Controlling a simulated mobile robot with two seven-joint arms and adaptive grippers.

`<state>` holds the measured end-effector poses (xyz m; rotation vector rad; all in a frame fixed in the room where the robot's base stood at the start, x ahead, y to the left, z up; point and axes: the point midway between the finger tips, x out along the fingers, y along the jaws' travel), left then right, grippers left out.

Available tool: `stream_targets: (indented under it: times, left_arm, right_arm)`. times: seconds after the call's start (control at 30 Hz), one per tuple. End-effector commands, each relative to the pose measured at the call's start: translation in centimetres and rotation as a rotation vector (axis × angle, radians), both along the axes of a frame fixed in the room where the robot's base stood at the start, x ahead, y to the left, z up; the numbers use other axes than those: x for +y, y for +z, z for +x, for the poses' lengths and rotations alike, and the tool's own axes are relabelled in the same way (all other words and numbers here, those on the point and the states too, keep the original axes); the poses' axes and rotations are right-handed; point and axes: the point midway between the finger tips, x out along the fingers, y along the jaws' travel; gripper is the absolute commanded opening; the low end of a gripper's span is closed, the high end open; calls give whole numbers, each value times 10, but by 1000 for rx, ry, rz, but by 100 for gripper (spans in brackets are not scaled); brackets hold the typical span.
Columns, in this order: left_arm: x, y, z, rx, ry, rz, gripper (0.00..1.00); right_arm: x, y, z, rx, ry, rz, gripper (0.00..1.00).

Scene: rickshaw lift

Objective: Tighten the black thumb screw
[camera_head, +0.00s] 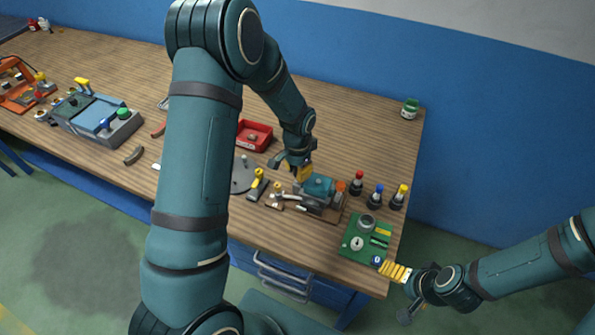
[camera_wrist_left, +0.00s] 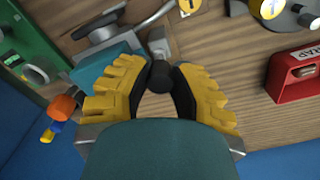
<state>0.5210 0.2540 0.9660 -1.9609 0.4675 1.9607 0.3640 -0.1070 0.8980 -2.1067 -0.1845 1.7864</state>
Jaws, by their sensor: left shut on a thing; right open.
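The black thumb screw (camera_wrist_left: 160,76) shows as a dark round knob between my left gripper's yellow finger pads in the left wrist view. My left gripper (camera_wrist_left: 160,88) is shut on it, and in the head view this gripper (camera_head: 302,172) reaches down at the teal vise-like device (camera_head: 319,187). The teal body (camera_wrist_left: 105,63) also shows beside the left finger in the wrist view. The screw's shaft is hidden, and the knob cannot be made out in the head view. My right gripper (camera_head: 394,290) is open and empty off the table's front right corner.
A green board (camera_head: 366,238) lies near the front right corner, close to my right gripper. A red bin (camera_head: 254,135) and a grey disc (camera_head: 242,174) are to the left. The back right tabletop is mostly clear.

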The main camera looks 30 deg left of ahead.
Motion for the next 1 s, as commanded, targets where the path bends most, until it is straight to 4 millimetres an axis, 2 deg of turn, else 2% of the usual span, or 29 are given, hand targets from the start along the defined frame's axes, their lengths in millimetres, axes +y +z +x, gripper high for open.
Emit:
stream_targets:
  times: [0.43,1.0]
  left_arm:
    - [1,-1,0,-1,-424,0,0]
    - [0,0,0,0,-960,-1,0]
  right_arm:
    - [1,-14,1,1,0,-3,100]
    - [0,-10,0,0,0,-2,100]
